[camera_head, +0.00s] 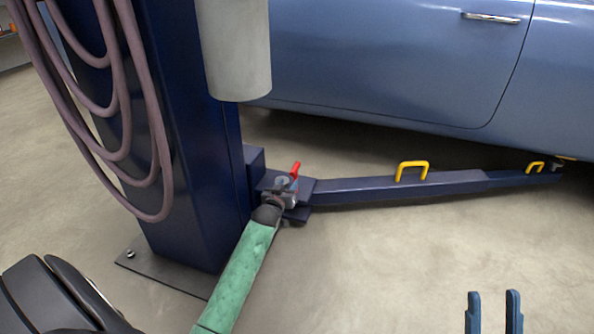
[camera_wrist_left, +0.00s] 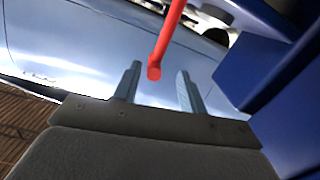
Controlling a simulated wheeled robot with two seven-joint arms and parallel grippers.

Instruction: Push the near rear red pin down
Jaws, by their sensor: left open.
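The red pin (camera_head: 295,170) stands at the inner end of a dark blue lift arm (camera_head: 360,190), beside the blue post. It also shows in the left wrist view (camera_wrist_left: 164,45) as a red rod with a round end. My left gripper (camera_head: 283,186) is open right at this pin. In the left wrist view, the pin's round end appears between the two fingertips (camera_wrist_left: 158,80). I cannot tell whether they touch it. My right gripper (camera_head: 492,310) is open and empty above the floor at the bottom right.
The dark blue post (camera_head: 185,190), with purple hoses (camera_head: 115,90) on it, rises on the left from a bolted floor plate (camera_head: 160,276). A blue car (camera_head: 390,60) hangs over the lift arm. Yellow handles (camera_head: 411,165) stick up from that arm. The floor in front is clear.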

